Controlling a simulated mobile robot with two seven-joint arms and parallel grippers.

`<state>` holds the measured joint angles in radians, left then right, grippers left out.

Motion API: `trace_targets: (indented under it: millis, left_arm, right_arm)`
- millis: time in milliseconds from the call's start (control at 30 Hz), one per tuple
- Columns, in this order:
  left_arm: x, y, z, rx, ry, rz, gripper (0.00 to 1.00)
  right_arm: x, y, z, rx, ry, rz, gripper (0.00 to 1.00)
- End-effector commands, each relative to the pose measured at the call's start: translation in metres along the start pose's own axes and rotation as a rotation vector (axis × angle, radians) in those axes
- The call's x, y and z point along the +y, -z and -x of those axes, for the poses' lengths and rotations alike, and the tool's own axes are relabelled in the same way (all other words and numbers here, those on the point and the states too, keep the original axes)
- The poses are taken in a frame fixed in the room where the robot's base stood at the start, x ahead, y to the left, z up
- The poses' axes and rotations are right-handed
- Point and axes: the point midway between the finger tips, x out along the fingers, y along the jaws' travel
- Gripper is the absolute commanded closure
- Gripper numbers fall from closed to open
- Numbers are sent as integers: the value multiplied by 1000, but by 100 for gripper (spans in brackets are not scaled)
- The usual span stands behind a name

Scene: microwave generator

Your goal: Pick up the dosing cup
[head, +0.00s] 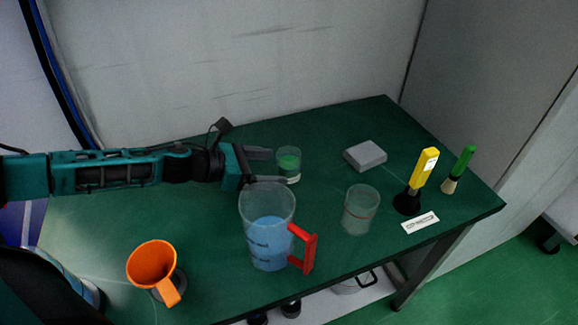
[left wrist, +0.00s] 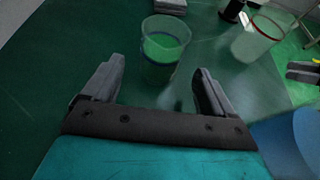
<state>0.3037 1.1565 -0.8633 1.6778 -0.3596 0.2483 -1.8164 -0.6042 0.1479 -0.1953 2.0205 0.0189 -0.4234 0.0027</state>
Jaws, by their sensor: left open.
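The dosing cup (head: 288,163), a small clear cup with green liquid, stands upright on the dark green table. It also shows beyond my fingers in the left wrist view (left wrist: 164,42). My left gripper (head: 269,167) reaches in from the left, low over the table, with its open fingers pointing at the cup. In the left wrist view my gripper (left wrist: 160,76) has an empty gap, and the cup stands just beyond the fingertips, roughly in line with the gap. I cannot tell whether the fingertips touch it.
A clear jug (head: 267,205) with blue liquid and a red handle stands close in front of the gripper. An empty clear beaker (head: 361,210), a grey block (head: 365,155), a yellow-handled tool (head: 424,168) and a green-handled brush (head: 463,165) stand right. An orange funnel-like cup (head: 152,262) is front left.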

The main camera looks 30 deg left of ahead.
Motion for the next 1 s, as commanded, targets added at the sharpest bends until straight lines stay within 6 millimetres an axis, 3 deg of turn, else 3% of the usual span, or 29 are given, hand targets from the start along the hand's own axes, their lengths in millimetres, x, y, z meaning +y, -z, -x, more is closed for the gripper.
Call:
trace_targets:
  millis: [267,600,867,1000]
  left_arm:
    - [0,-1,-15,-2,1,-1,14]
    - [0,0,-54,0,1,-1,14]
    - [0,1,-57,1,1,-1,14]
    - [0,1,-57,1,1,-1,24]
  right_arm:
    - [1,-1,1,-4,-2,1,57]
    - [2,-2,2,-7,-5,2,57]
    - [2,-2,2,-6,-5,2,57]
    - [2,-2,2,-6,-5,2,57]
